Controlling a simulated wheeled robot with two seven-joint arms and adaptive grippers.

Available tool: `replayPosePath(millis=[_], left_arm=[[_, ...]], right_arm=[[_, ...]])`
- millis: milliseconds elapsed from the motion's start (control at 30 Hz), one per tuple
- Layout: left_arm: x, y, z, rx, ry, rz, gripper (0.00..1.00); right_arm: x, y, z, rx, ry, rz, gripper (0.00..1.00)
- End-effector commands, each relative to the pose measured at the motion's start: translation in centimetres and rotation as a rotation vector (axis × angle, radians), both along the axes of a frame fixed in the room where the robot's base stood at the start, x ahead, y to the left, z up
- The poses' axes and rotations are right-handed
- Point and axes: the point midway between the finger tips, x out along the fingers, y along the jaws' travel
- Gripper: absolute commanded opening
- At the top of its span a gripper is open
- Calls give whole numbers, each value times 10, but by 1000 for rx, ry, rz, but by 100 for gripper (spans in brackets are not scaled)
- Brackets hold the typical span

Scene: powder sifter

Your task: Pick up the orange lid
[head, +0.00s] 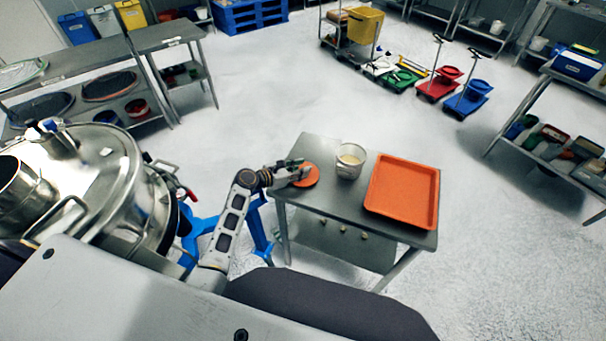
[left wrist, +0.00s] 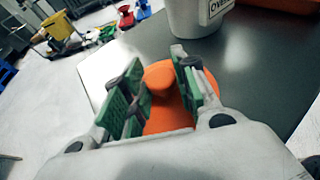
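The orange lid (head: 312,178) is a round disc on the left part of the metal table. In the left wrist view the lid (left wrist: 172,118) has a raised round knob on top. My left gripper (head: 303,171) is at the lid, low over the table. In the left wrist view its green-padded fingers (left wrist: 160,80) are spread apart, one on each side of the knob. I cannot tell whether the pads touch the knob. The fingers hide parts of the lid. My right gripper is not in view.
A white labelled container (head: 349,162) of pale powder stands just right of the lid. An orange tray (head: 402,190) lies on the table's right side. A large steel sifter (head: 90,185) stands at the left. The floor behind the table is clear.

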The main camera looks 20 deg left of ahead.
Motion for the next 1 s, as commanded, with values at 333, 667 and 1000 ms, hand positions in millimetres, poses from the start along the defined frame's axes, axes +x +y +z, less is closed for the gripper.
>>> replayPosePath(millis=[333,667,1000], left_arm=[[0,0,0,0,0,0,15],[0,0,13,0,-2,0,15],[0,0,58,2,-4,-1,15]], right_arm=[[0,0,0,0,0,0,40],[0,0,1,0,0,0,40],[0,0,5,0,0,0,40]])
